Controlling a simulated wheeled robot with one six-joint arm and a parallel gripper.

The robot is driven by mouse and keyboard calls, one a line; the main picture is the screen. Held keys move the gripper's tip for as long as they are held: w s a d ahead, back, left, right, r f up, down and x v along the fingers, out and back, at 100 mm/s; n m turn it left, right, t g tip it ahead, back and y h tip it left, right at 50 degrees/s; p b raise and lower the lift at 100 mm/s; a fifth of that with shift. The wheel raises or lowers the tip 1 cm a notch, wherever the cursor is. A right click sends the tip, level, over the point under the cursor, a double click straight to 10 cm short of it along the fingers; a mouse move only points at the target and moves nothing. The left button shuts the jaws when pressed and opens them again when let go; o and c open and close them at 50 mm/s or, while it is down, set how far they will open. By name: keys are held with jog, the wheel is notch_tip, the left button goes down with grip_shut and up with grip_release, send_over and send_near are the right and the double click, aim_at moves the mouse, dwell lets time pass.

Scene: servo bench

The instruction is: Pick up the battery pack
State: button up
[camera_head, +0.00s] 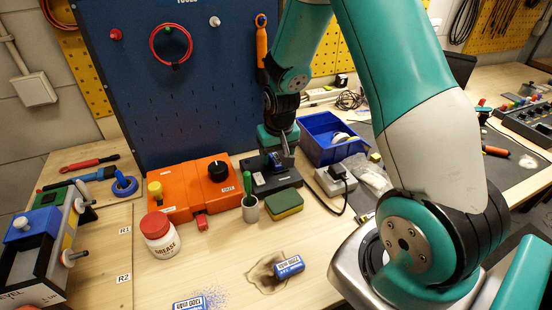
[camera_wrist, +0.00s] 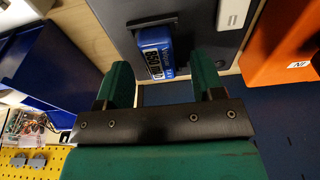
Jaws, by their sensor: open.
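A blue battery pack with a white "650" label (camera_wrist: 153,52) stands in a slot of a dark dock (camera_wrist: 195,22) in the wrist view. In the head view the dock (camera_head: 283,181) sits beside the orange box. My gripper (camera_wrist: 163,72) is open and empty, its two green fingers pointing at the dock on either side of the pack's line, apart from it. In the head view my gripper (camera_head: 277,150) hangs just over the dock and partly hides the pack. A second blue pack (camera_head: 289,267) lies on a dark stain; a third (camera_head: 188,303) is cut by the bottom edge.
An orange box (camera_head: 185,195) stands left of the dock, a blue bin (camera_head: 318,150) behind it to the right. A cup (camera_head: 250,208), sponge (camera_head: 285,204) and grease jar (camera_head: 160,235) stand in front. A blue pegboard (camera_head: 180,100) rises behind.

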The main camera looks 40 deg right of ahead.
jog(key=shift+w+f, duration=0.1)
jog(key=shift+f, duration=0.6)
jog(key=c, duration=1.1)
jog(key=shift+r, duration=0.1)
